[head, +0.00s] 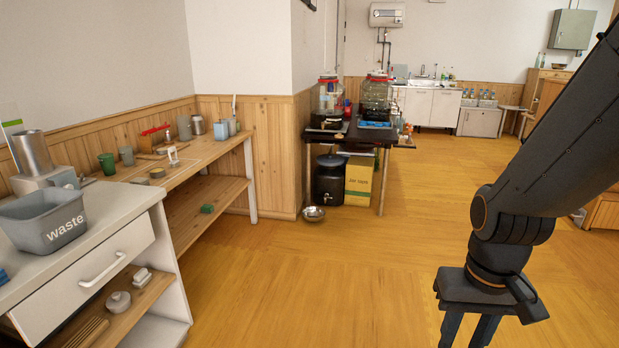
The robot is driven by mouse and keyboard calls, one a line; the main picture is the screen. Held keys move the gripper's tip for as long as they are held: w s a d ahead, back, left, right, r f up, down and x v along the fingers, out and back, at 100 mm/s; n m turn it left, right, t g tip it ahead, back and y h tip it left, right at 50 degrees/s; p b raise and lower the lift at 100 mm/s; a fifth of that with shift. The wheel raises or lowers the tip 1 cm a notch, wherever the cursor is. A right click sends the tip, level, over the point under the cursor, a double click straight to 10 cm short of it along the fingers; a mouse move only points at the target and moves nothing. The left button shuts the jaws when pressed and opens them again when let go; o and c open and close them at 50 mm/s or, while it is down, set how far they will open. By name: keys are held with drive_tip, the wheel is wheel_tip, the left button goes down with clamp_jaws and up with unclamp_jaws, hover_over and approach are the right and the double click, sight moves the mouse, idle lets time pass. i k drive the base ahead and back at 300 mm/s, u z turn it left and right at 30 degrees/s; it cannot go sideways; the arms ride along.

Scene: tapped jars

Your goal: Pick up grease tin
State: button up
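I cannot tell for sure which thing is the grease tin. A small low round tin (157,173) sits near the front edge of the long wooden bench (225,148) at the left. Larger grey canisters (184,127) stand at the back of that bench. My gripper (467,338) hangs at the bottom right over the floor, far from the bench. Its two fingers are apart with floor showing between them, and it holds nothing visible. The fingertips are cut off by the lower picture edge.
A grey waste bin (45,218) stands on a white drawer counter (110,262) at the near left. A dark table (350,138) carries two tapped jars, with a yellow box (358,181) below. A metal bowl (313,213) lies on the floor. The middle floor is clear.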

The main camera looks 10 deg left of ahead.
sight(156, 173)
drive_tip(key=u, duration=0.1)
drive_tip(key=i, duration=1.8)
drive_tip(key=u, duration=0.95)
drive_tip(key=i, duration=1.95)
drive_tip(key=u, duration=1.2)
drive_tip(key=i, duration=0.6)
drive_tip(key=u, duration=0.1)
